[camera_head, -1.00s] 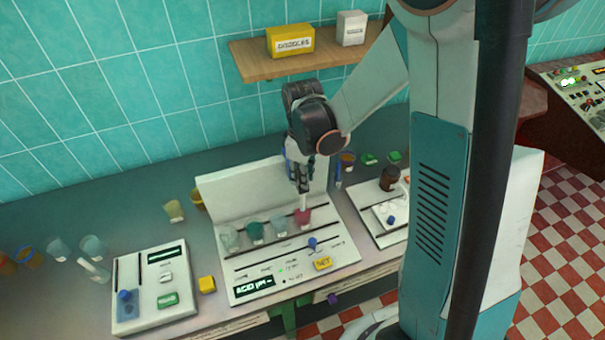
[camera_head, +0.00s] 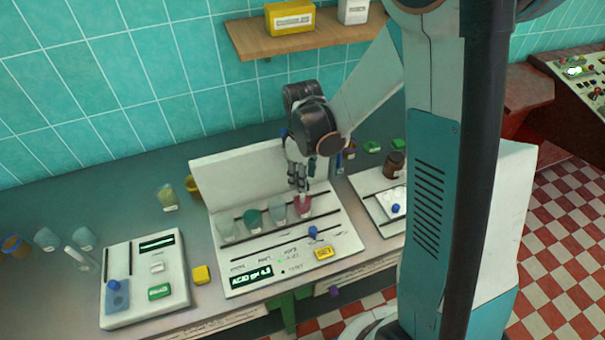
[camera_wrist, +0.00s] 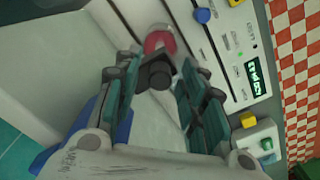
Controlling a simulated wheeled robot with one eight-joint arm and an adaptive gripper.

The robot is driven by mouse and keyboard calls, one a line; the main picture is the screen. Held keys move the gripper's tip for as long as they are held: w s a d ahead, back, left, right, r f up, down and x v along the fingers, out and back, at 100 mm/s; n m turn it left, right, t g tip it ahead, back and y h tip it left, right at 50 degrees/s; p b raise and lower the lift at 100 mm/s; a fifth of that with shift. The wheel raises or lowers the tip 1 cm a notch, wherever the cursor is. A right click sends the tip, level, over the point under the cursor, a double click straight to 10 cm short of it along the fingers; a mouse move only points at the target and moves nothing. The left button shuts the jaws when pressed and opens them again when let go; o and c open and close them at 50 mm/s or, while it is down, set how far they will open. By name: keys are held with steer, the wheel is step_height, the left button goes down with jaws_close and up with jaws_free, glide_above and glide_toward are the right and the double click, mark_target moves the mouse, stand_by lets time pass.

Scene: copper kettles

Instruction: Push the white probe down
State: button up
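My gripper (camera_head: 301,183) points down over the red beaker (camera_head: 304,203), which stands at the right end of the row on the white acid test unit (camera_head: 345,240). In the wrist view its teal-padded fingers (camera_wrist: 160,80) stand apart on either side of a dark round piece (camera_wrist: 155,75), seemingly the probe's top; I cannot tell whether they grip it. The red beaker (camera_wrist: 160,40) shows just beyond that piece. The white probe's shaft (camera_head: 301,193) is mostly hidden, with only a short bit between the fingertips and beaker. The unit's display (camera_head: 251,276) reads acid pH 4.3.
Other beakers (camera_head: 252,219) stand left of the red one, close to the unit's upright back panel (camera_head: 240,175). A blue knob (camera_head: 312,232) and yellow button (camera_head: 324,253) are in front. A brown bottle (camera_head: 393,165) stands right, and a shelf (camera_head: 290,45) hangs behind.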

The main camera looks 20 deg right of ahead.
steer(key=shift+r, duration=0.2)
step_height(320, 180, up, 12)
steer(key=shift+f, duration=0.15)
stand_by(0.5)
steer(key=shift+s, duration=0.1)
steer(key=s+f+m+t+b, duration=0.4)
steer(key=s+m+t+b, duration=0.3)
steer(key=s+b, duration=0.5)
steer(key=s+m, duration=0.2)
steer(key=s, duration=0.1)
